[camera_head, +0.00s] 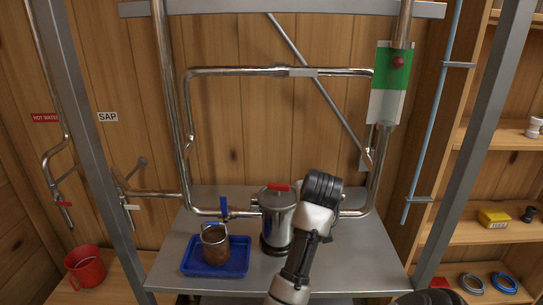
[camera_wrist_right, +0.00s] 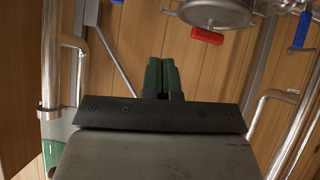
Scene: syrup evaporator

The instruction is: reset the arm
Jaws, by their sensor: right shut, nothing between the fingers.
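My right arm (camera_head: 312,222) reaches up from the bottom centre in the head view, over the metal table. Its gripper is hidden behind the wrist there. In the right wrist view my right gripper (camera_wrist_right: 162,76) shows its two dark green fingers together, shut and empty, with wood boards and pipes behind. My left arm and gripper are in neither view.
A steel canister (camera_head: 277,220) with a red handle stands just left of my right arm. Pipes and a post frame the table; shelves (camera_head: 490,238) are at right.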

